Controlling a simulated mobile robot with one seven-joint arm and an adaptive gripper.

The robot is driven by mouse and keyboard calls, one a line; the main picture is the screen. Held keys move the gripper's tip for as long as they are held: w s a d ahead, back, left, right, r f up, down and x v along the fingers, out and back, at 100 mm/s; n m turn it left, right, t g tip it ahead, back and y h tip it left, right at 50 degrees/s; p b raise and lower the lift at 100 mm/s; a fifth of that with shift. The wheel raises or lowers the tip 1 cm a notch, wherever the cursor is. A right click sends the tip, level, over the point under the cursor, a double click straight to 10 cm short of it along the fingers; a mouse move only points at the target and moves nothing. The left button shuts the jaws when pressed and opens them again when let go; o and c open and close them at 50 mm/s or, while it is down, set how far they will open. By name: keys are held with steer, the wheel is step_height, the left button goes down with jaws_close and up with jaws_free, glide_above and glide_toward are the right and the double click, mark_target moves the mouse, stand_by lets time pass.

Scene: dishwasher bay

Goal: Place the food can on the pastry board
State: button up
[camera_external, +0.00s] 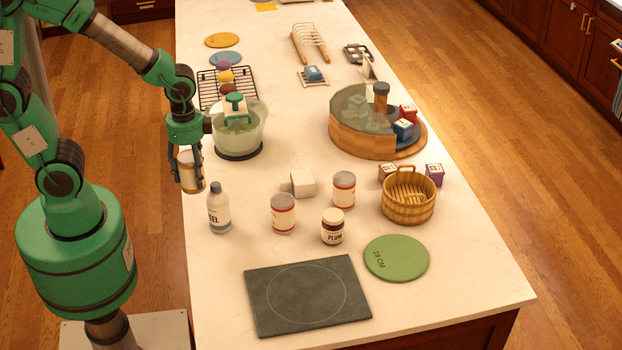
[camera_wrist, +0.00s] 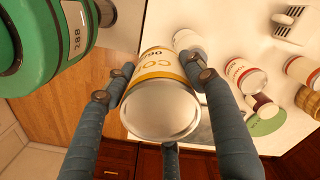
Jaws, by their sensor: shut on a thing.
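My gripper (camera_external: 188,186) is shut on a food can (camera_external: 189,166) with a yellow-and-white label, at the left edge of the counter. In the wrist view, the can (camera_wrist: 160,108) sits between my blue-grey fingers (camera_wrist: 163,76), its plain metal end facing the camera. Its lettering is only partly readable. The pastry board appears to be the dark grey rectangular slab (camera_external: 262,308) with a thin circle drawn on it, at the near end of the counter. It is bare. The can is apart from it, farther back and to the left.
A white bottle (camera_external: 219,212), two red-banded cans (camera_external: 283,215) (camera_external: 343,191) and a plum jar (camera_external: 332,230) stand behind the board. A green 19 CM disc (camera_external: 397,258) lies to its right. A wooden basket (camera_external: 408,200) and a mixer bowl (camera_external: 254,137) stand farther back.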

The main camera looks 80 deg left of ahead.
steer(key=w+d+m+p, duration=0.1)
steer(key=w+d+m, duration=0.2)
steer(key=d+m, duration=1.3)
steer(key=d+f+n, duration=0.6)
steer(key=f+n, duration=0.1)
steer(key=f, duration=0.4)
steer(key=shift+s+d+f, duration=0.2)
steer(key=shift+d+f, duration=0.15)
glide_above(273, 298)
steer(key=shift+f, duration=0.7)
steer(key=shift+f, duration=0.15)
steer(key=shift+f, duration=1.6)
steer(key=shift+f, duration=0.2)
